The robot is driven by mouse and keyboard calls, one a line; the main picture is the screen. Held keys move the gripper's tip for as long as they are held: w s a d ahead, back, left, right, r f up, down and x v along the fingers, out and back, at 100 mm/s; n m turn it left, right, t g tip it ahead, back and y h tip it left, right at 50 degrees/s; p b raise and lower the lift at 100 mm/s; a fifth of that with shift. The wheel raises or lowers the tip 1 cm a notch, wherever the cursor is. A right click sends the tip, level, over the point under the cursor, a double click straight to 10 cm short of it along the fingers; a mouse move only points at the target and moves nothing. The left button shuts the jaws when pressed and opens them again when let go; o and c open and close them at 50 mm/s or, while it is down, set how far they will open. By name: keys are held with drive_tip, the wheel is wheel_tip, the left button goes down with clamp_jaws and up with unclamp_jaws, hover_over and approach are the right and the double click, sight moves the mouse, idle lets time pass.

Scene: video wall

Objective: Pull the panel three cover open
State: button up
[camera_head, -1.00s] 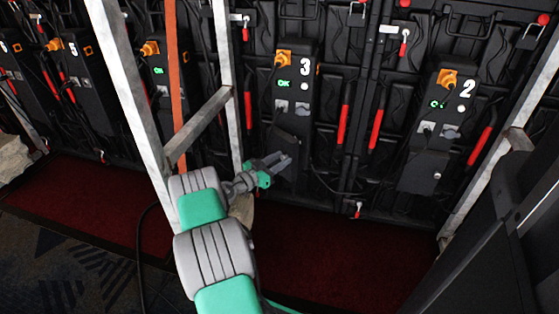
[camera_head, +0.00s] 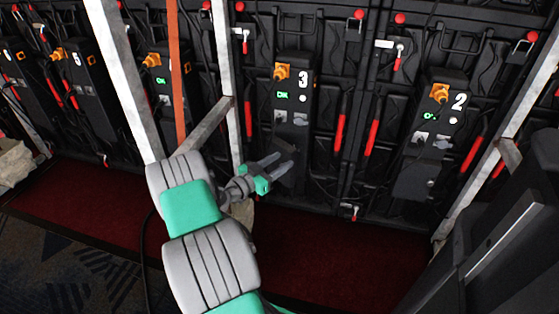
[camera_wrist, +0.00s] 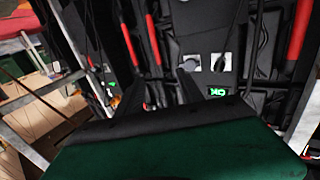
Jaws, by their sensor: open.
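Panel three (camera_head: 294,97) is a tall black box marked with a white 3, with an orange plug, a green OK display and pale sockets. Its dark cover (camera_head: 283,146) is on the lower part of the box, and its edges are hard to make out. My gripper (camera_head: 285,160) is open and empty in front of this lower part. I cannot tell whether the fingers touch the cover. In the wrist view my gripper (camera_wrist: 173,82) shows two dark fingers, with the green OK display (camera_wrist: 216,91) and a pale socket beyond them.
A metal upright (camera_head: 222,65) and a slanted brace (camera_head: 207,126) stand close to my arm. Panel two (camera_head: 437,125) is to the right, with red handles (camera_head: 339,133) between. Dark red carpet (camera_head: 320,255) lies below the wall. A dark case (camera_head: 500,235) stands at right.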

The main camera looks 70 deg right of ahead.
drive_tip(key=shift+s+a+r+b, duration=0.35)
drive_tip(key=shift+a+r+b, duration=0.05)
drive_tip(key=shift+a+b, duration=0.4)
drive_tip(key=shift+s+a+r+b, duration=0.3)
drive_tip(key=shift+a+r+b, duration=0.05)
drive_tip(key=shift+a+b, duration=0.4)
drive_tip(key=shift+s+a+r+b, duration=0.4)
drive_tip(key=shift+a+b, duration=0.3)
drive_tip(key=shift+a, duration=0.15)
